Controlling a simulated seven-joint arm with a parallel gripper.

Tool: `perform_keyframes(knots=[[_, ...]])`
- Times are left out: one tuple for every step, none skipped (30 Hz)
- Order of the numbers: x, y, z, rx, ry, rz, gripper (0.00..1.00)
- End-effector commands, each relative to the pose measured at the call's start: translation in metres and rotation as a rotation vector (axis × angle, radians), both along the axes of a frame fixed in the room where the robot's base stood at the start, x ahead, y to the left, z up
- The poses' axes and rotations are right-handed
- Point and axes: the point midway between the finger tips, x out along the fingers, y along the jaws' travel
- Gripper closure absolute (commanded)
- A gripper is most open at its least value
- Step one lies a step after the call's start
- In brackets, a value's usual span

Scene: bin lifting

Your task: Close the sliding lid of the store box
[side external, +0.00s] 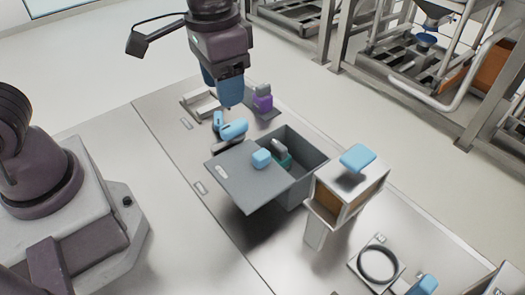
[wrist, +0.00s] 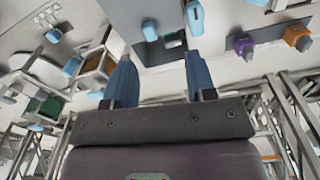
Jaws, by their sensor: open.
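The grey store box (side external: 309,170) stands on the table in the side view. Its flat grey lid (side external: 240,180) is slid partly off to the left, so the right part of the box is open. A light blue knob (side external: 262,158) sits on the lid; a similar blue block (wrist: 149,30) shows in the wrist view. A teal and grey item (side external: 282,154) shows inside the opening. My gripper (side external: 228,100), with blue fingers, is above the table behind the box, apart from the lid. In the wrist view my gripper (wrist: 158,56) has its fingers spread, with nothing between them.
Blue rounded objects (side external: 233,129) lie just behind the lid. A purple block (side external: 262,103) stands farther back. A box-like stand with a blue top (side external: 358,158) is close to the store box's right. A dark ring (side external: 378,264) lies at front right. The table left of the lid is mostly clear.

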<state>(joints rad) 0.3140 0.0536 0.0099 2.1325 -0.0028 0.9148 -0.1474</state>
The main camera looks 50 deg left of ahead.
Motion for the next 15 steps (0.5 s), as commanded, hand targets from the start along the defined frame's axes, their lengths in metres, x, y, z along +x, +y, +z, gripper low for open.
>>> perform_keyframes(knots=[[0.009, -0.011, -0.012, 0.010, 0.032, 0.003, 0.49], [0.014, -0.016, -0.017, 0.015, 0.043, 0.009, 0.49], [0.021, -0.022, -0.024, 0.019, 0.055, 0.021, 0.49], [0.025, -0.026, -0.027, 0.022, 0.062, 0.031, 0.49], [0.030, -0.030, -0.030, 0.024, 0.064, 0.043, 0.49], [0.036, -0.034, -0.033, 0.024, 0.066, 0.062, 0.49], [0.041, -0.036, -0.033, 0.023, 0.062, 0.082, 0.49], [0.046, -0.037, -0.029, 0.016, 0.048, 0.105, 0.49], [0.050, -0.038, -0.024, 0.009, 0.035, 0.130, 0.49], [0.049, -0.038, -0.026, 0.010, 0.037, 0.142, 0.49], [0.048, -0.037, -0.027, 0.011, 0.040, 0.151, 0.49], [0.048, -0.037, -0.030, 0.011, 0.041, 0.156, 0.49], [0.048, -0.037, -0.033, 0.012, 0.041, 0.158, 0.49], [0.047, -0.037, -0.036, 0.012, 0.042, 0.158, 0.49], [0.047, -0.037, -0.042, 0.013, 0.044, 0.157, 0.49]])
